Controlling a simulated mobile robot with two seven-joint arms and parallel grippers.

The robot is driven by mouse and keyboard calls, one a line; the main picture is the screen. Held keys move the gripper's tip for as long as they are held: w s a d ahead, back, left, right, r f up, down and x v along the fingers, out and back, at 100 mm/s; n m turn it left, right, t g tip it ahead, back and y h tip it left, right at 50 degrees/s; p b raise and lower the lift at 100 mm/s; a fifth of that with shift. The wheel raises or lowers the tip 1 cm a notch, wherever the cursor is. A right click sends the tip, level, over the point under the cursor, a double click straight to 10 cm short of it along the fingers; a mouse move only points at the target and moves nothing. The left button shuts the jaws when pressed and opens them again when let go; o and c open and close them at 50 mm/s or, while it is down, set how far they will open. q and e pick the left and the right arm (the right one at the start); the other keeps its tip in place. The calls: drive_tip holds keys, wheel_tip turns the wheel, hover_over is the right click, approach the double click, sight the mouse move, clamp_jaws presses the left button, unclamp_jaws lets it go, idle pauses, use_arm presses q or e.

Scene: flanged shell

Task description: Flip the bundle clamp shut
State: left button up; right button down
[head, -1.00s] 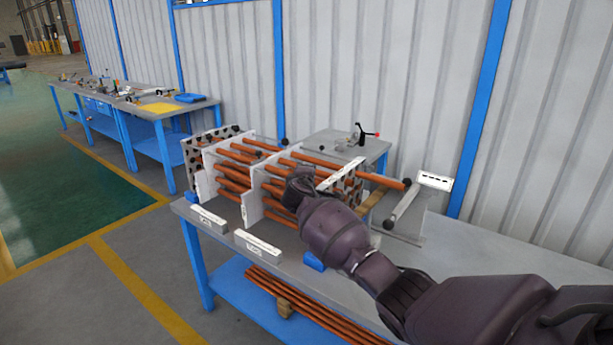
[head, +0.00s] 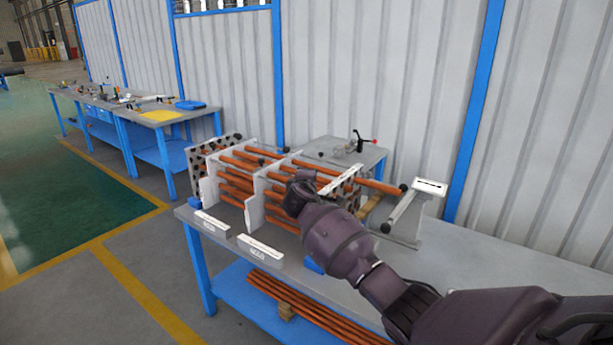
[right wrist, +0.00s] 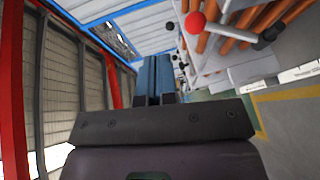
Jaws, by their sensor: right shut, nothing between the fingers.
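The bundle of copper-coloured tubes (head: 235,187) lies in upright white plates (head: 255,208) on the table. My right gripper, on the arm from the lower right, is over the bundle's near side in the head view; its fingers are hidden there. In the right wrist view the right gripper (right wrist: 157,75) has its blue fingers together and empty. A red ball knob (right wrist: 195,22) stands to the right of the fingertips, apart from them, with tubes (right wrist: 240,28) beyond. I cannot tell for sure which part is the bundle clamp. My left gripper is not in view.
The grey table (head: 470,258) is clear to the right. A bracket with a white label (head: 430,187) stands at the bundle's right end. Two white labelled blocks lie along the front edge.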

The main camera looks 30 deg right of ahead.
drive_tip(key=s+a+r, duration=0.3)
drive_tip(key=s+r, duration=0.1)
drive_tip(key=s, duration=0.1)
drive_tip(key=shift+a, duration=0.15)
idle(0.5)
drive_tip(key=a+r+m+t+y, duration=0.1)
drive_tip(key=a+r+t+y, duration=0.1)
drive_tip(key=a+t+y, duration=0.4)
drive_tip(key=s+a+f+m+g+y, duration=0.2)
drive_tip(key=s+a+f+y, duration=0.35)
drive_tip(key=f, duration=0.55)
drive_tip(key=s+f+m+g, duration=0.1)
drive_tip(key=s+f, duration=0.7)
drive_tip(key=s, duration=0.3)
drive_tip(key=s+a+f+m+g+h, duration=0.1)
drive_tip(key=s+f+m+g, duration=0.1)
drive_tip(key=s+f, duration=0.6)
drive_tip(key=s+f+m+g, duration=0.2)
drive_tip(key=s+f, duration=0.6)
drive_tip(key=s, duration=0.6)
drive_tip(key=shift+a, duration=0.3)
